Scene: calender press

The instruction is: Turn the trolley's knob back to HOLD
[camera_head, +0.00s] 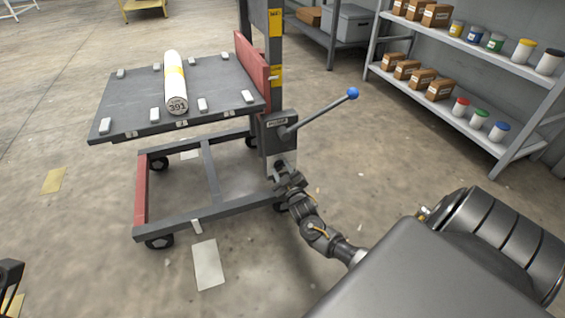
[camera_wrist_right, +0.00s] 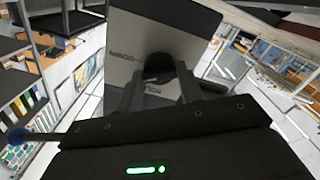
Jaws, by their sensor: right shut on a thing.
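The trolley (camera_head: 208,165) has a dark platform and a red-and-grey wheeled frame. Its knob (camera_wrist_right: 157,66) is dark and stands out from a grey label plate (camera_wrist_right: 185,28) in the right wrist view. The plate's lettering appears upside down; the knob's exact setting is unclear. My right gripper (camera_head: 283,178) is at the panel low on the trolley's post.
A white roll (camera_head: 174,85) marked 391 lies on the platform among several small blocks. A lever with a blue ball (camera_head: 352,93) juts right above my right gripper. Shelves (camera_head: 470,50) with boxes and jars stand at right. Floor at left is mostly clear.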

